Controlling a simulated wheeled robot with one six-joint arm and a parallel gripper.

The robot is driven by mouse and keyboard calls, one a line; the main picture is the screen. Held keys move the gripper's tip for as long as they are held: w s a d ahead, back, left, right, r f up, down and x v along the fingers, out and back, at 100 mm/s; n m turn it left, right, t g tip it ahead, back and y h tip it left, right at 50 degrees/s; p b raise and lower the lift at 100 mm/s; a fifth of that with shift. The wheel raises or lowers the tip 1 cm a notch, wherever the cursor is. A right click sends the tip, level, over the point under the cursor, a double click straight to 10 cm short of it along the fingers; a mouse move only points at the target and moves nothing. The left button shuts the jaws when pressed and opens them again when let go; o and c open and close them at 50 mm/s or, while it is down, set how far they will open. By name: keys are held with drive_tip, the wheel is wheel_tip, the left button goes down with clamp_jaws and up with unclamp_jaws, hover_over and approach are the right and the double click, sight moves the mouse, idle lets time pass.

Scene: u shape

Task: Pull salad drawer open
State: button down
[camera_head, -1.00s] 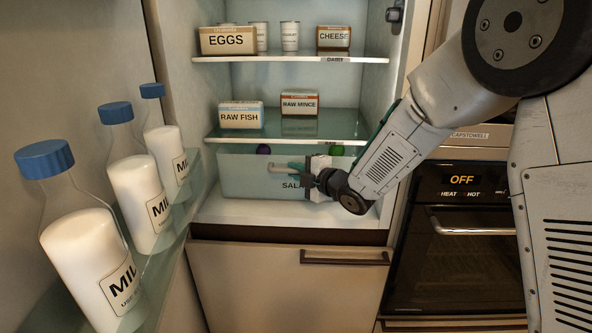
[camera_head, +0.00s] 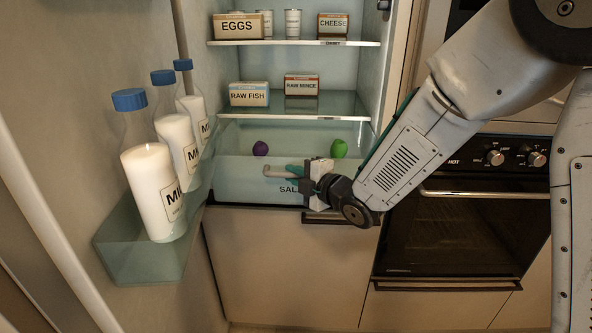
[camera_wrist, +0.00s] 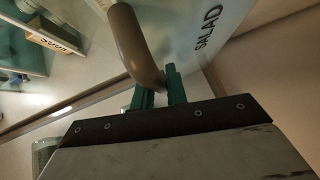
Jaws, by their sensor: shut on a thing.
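The salad drawer (camera_head: 240,187) is a pale translucent bin at the bottom of the fridge, marked "SALAD". It stands pulled forward, with its open top showing a purple item (camera_head: 260,148) and a green item (camera_head: 339,148) inside. My gripper (camera_head: 292,171) is at the drawer's front, its green fingers shut on the handle. The handle (camera_head: 274,171) is a light bar on the drawer's front. In the wrist view the tan curved handle (camera_wrist: 137,50) runs down between the two green fingers (camera_wrist: 160,90), beside the "SALAD" label.
Milk bottles (camera_head: 157,185) stand in the open fridge door's rack (camera_head: 140,262) at left. Shelves above hold eggs (camera_head: 238,26), cheese (camera_head: 332,25), raw fish (camera_head: 249,94) and raw mince (camera_head: 301,85). An oven (camera_head: 460,235) is at right, behind my arm.

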drive_tip(key=shift+s, duration=0.2)
drive_tip(key=c, duration=1.4)
unclamp_jaws()
drive_tip(key=v, duration=0.7)
drive_tip(key=shift+s+d, duration=0.25)
drive_tip(key=shift+d, duration=0.05)
